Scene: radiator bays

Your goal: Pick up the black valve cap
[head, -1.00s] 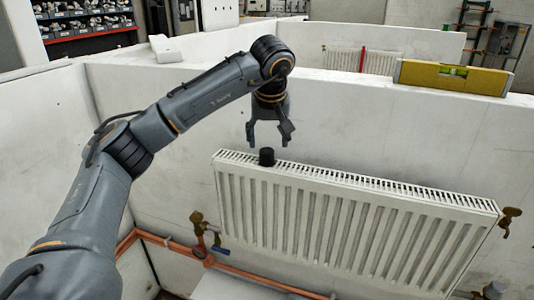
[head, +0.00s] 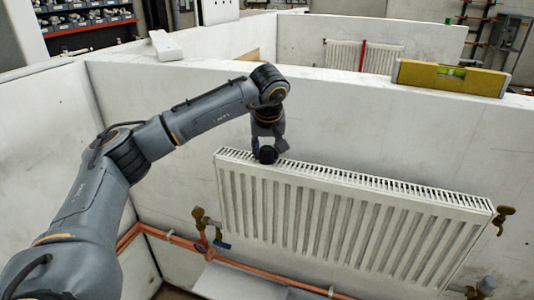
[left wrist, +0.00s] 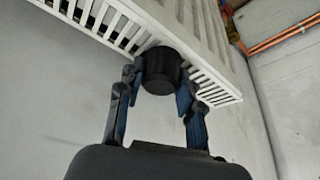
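The black valve cap (head: 267,155) is at the left end of the white radiator's (head: 350,205) slotted top edge. My left gripper (head: 268,147) points down over it. My right gripper is not in view.
A white partition wall (head: 330,110) stands behind the radiator, with a yellow spirit level (head: 452,77) on its top edge. Brass valves (head: 199,217) and copper pipes (head: 180,242) are below and left of the radiator. The radiator's top edge is clear to the right.

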